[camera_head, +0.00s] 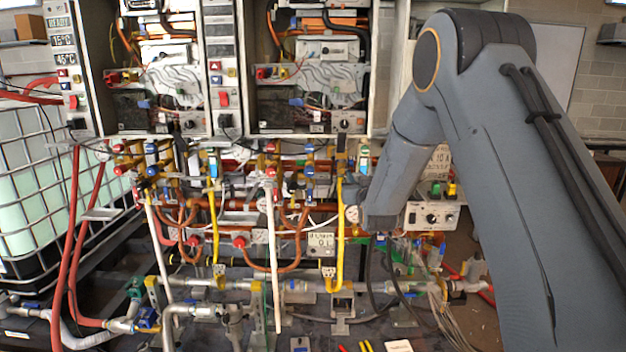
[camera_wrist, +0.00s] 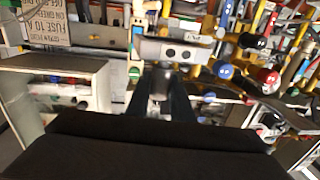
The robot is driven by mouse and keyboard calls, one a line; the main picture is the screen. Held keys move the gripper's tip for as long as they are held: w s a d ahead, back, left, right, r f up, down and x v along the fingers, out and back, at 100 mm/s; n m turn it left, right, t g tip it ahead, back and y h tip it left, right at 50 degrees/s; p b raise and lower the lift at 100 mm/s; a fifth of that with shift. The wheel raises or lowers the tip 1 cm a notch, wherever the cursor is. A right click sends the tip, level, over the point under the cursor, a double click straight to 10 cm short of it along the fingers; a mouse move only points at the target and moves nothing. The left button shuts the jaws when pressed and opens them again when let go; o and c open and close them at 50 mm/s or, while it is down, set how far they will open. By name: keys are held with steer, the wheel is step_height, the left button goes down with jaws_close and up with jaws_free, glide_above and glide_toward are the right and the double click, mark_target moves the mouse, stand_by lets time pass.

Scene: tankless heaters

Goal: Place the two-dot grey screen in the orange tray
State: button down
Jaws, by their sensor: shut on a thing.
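In the wrist view a pale grey screen (camera_wrist: 176,51) with two dark dots on its face lies across the tips of my gripper (camera_wrist: 160,82). My gripper is shut on this two-dot grey screen. The fingers reach up from the bottom of that view and the screen sits just beyond them, its long side running left to right. In the head view my arm comes in from the right and bends down towards the pipes; the gripper and the screen cannot be made out there. I cannot make out an orange tray in either view.
Pipes and valves (camera_head: 290,205) fill the middle of the head view, below two open heater cabinets (camera_head: 240,60). A control box (camera_head: 432,216) stands close to my arm's end. A caged white tank (camera_head: 40,170) is at the left. Free room is tight around the gripper.

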steer(key=s+d+f+h+b, duration=0.1)
steer(key=s+d+f, duration=0.2)
steer(key=s+f, duration=1)
steer(key=s+d+f+b, duration=0.1)
steer(key=s+d+f, duration=0.2)
steer(key=s+f, duration=1.05)
steer(key=shift+s+f+m, duration=0.2)
steer(key=shift+s, duration=0.35)
steer(key=shift+s+f+m, duration=0.15)
steer(key=shift+s+m, duration=0.05)
steer(key=shift+s, duration=0.3)
